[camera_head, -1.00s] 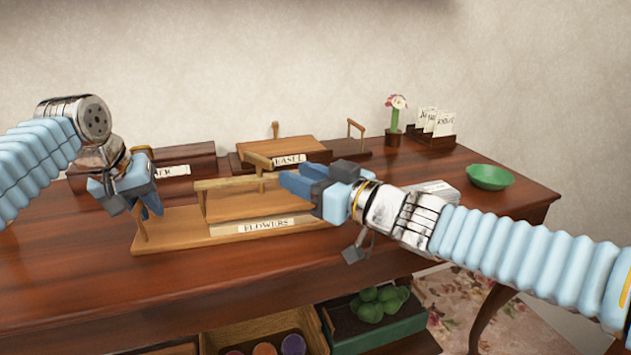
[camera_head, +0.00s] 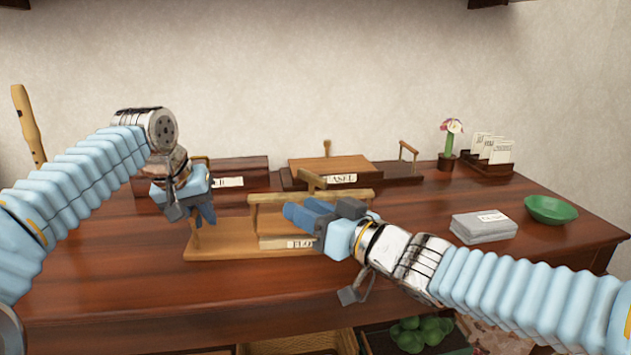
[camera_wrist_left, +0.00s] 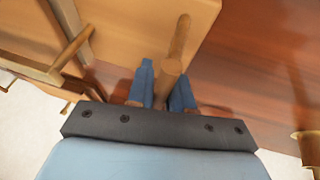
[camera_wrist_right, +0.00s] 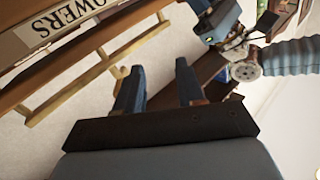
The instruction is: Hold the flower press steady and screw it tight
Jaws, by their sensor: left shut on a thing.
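The wooden flower press (camera_head: 212,246) stands on the table, with a partly hidden "FLOWERS" label (camera_head: 290,243) on its front. A crossbar (camera_head: 270,197) spans above its board, with a short peg handle (camera_head: 312,181) on it. My left gripper (camera_head: 203,212) is at the press's left end, shut on an upright wooden handle (camera_wrist_left: 176,45), which shows between its fingers in the left wrist view. My right gripper (camera_head: 318,210) is open in front of the crossbar. In the right wrist view its fingers (camera_wrist_right: 160,82) have nothing between them, and the crossbar (camera_wrist_right: 95,75) lies beside them.
Behind stand a box labelled "EASEL" (camera_head: 330,166) and a dark wooden box (camera_head: 250,168). To the right are a grey stack (camera_head: 484,228), a green bowl (camera_head: 551,208), a potted flower (camera_head: 447,160) and a card rack (camera_head: 488,163). A wooden flute (camera_head: 28,125) stands at left.

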